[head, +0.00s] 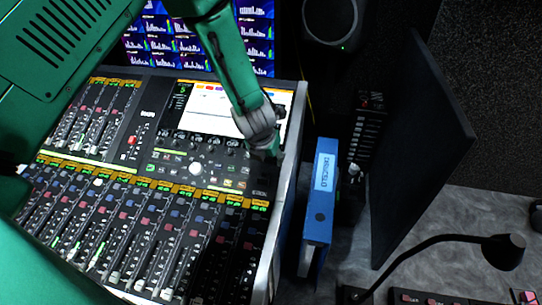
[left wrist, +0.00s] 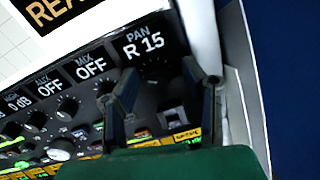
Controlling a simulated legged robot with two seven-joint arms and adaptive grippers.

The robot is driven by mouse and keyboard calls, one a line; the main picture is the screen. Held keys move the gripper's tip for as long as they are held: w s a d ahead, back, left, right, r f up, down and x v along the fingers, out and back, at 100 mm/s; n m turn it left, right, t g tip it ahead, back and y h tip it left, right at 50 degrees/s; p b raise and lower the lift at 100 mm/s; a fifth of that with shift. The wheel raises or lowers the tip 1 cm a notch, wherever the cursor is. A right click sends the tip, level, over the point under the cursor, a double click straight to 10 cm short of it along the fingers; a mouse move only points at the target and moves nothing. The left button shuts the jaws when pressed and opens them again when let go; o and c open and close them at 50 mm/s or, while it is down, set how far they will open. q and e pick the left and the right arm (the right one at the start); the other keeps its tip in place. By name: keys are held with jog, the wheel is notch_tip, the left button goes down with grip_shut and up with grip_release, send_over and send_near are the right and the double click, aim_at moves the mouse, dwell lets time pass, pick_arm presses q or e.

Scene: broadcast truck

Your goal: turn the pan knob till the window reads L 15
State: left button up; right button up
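The pan window (left wrist: 143,43) in the left wrist view reads "PAN R 15" in white on black. The pan knob (left wrist: 156,73) is a dark shape just below it, hard to make out against the black panel. My left gripper (left wrist: 161,74) has its two dark fingers apart, one on each side of the knob, with a visible gap between them; I cannot tell any contact. In the head view my left gripper (head: 267,155) is over the right end of the knob row, below the mixing console's screen (head: 214,108), and hides the pan knob. My right gripper is not in view.
Left of the pan knob, other knobs (left wrist: 67,108) and windows read "OFF", "OFF" and "0 dB". Faders fill the console (head: 150,215) front. A blue binder (head: 318,210) stands right of the console. A dark panel (head: 425,150) and gooseneck microphone (head: 503,250) are further right.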

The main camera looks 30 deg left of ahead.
pick_arm(q)
jog(key=shift+a, duration=0.3)
jog(key=shift+s+a, duration=0.1)
jog(key=shift+a, duration=0.05)
jog(key=c, duration=0.3)
jog(key=shift+a, duration=0.1)
grip_shut()
jog(key=shift+d, duration=0.6)
jog(key=shift+a, duration=0.4)
jog(key=shift+d+b, duration=0.25)
jog(key=shift+b, duration=0.1)
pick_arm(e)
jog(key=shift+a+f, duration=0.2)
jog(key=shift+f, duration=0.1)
pick_arm(q)
jog(key=shift+a+n, duration=0.15)
jog(key=shift+n, duration=0.15)
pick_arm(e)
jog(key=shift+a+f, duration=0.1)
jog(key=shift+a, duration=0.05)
pick_arm(q)
jog(key=shift+w+r+n+t+b, duration=0.15)
jog(key=shift+n+b, duration=0.8)
jog(key=shift+b, duration=0.5)
jog(key=shift+w+r+n+t+b, duration=0.15)
jog(key=shift+n+b, duration=0.8)
jog(key=shift+b, duration=0.5)
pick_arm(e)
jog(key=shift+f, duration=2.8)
